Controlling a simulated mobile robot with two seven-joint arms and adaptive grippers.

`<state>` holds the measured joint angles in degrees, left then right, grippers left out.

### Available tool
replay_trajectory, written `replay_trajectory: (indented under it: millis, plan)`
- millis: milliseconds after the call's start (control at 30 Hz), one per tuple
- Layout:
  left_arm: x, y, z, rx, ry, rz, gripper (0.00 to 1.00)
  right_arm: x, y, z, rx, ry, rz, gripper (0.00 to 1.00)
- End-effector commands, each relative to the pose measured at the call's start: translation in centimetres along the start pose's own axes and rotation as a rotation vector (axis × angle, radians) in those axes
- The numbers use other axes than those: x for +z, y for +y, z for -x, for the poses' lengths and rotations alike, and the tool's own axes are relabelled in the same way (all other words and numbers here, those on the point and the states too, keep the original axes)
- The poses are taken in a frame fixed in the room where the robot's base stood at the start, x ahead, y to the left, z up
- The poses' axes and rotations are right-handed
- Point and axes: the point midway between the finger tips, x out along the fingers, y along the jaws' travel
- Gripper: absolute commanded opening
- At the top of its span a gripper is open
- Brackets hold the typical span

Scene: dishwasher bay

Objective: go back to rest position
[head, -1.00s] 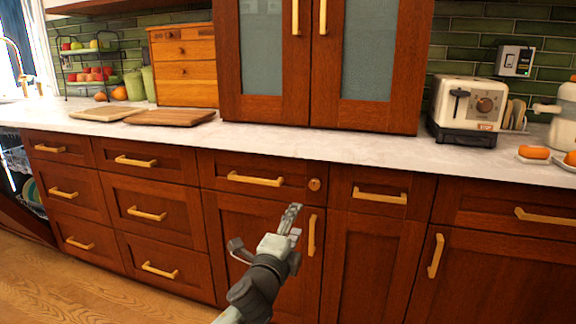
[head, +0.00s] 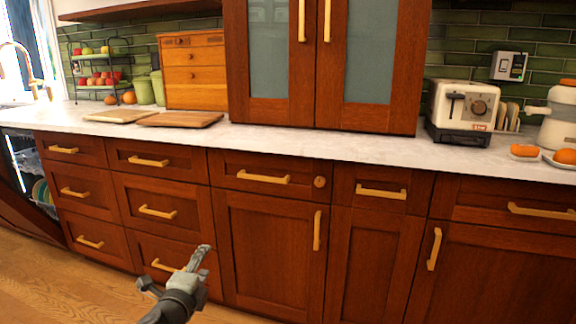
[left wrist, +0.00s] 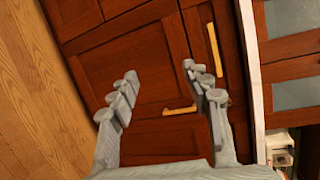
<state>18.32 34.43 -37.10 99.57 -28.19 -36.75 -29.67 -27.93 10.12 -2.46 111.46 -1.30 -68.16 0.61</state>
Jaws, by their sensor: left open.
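My left gripper (head: 172,272) is low at the lower left of the head view, in front of the wooden base cabinets. In the left wrist view its two fingers (left wrist: 160,95) are spread apart with nothing between them. Behind the fingers are red-brown cabinet fronts and a brass handle (left wrist: 180,110). My right gripper does not show in these views.
A pale countertop (head: 300,140) runs above the cabinets (head: 265,245). On it stand a fruit rack (head: 100,72), cutting boards (head: 180,119), a toaster (head: 462,108) and plates with orange food. A dishwasher (head: 30,165) is at the far left. The wooden floor (head: 95,290) is clear.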

Motion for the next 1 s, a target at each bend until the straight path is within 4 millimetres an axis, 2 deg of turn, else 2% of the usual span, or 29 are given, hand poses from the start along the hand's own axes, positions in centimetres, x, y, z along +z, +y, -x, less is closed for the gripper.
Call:
replay_trajectory:
  millis: [33, 167, 267, 400, 500, 700, 933, 967, 1000]
  plan:
    - [1.2, 2.1, 0.8, 0.046, -0.032, 0.06, 0.48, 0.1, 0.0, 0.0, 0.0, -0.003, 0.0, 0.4]
    - [4.1, 7.7, 3.4, 0.172, -0.124, 0.227, 0.48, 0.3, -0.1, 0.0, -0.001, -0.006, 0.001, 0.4]
    - [6.7, 12.8, 6.4, 0.284, -0.221, 0.369, 0.48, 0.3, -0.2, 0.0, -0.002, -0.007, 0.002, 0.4]
    - [10.4, 20.2, 12.4, 0.447, -0.394, 0.574, 0.48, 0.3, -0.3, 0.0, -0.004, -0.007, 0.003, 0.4]
    - [12.4, 24.2, 16.6, 0.537, -0.508, 0.685, 0.48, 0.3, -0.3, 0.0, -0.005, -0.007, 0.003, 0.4]
    - [15.0, 29.1, 23.5, 0.655, -0.688, 0.826, 0.48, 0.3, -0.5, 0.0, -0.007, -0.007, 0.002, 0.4]
    - [17.1, 32.5, 30.0, 0.744, -0.854, 0.926, 0.48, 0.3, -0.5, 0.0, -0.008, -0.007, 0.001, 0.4]
    - [17.2, 32.8, 30.7, 0.754, -0.874, 0.939, 0.48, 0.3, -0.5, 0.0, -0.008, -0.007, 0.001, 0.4]
    - [15.2, 33.3, 30.5, 0.765, -0.862, 0.983, 0.48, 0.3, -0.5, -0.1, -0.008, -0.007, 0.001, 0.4]
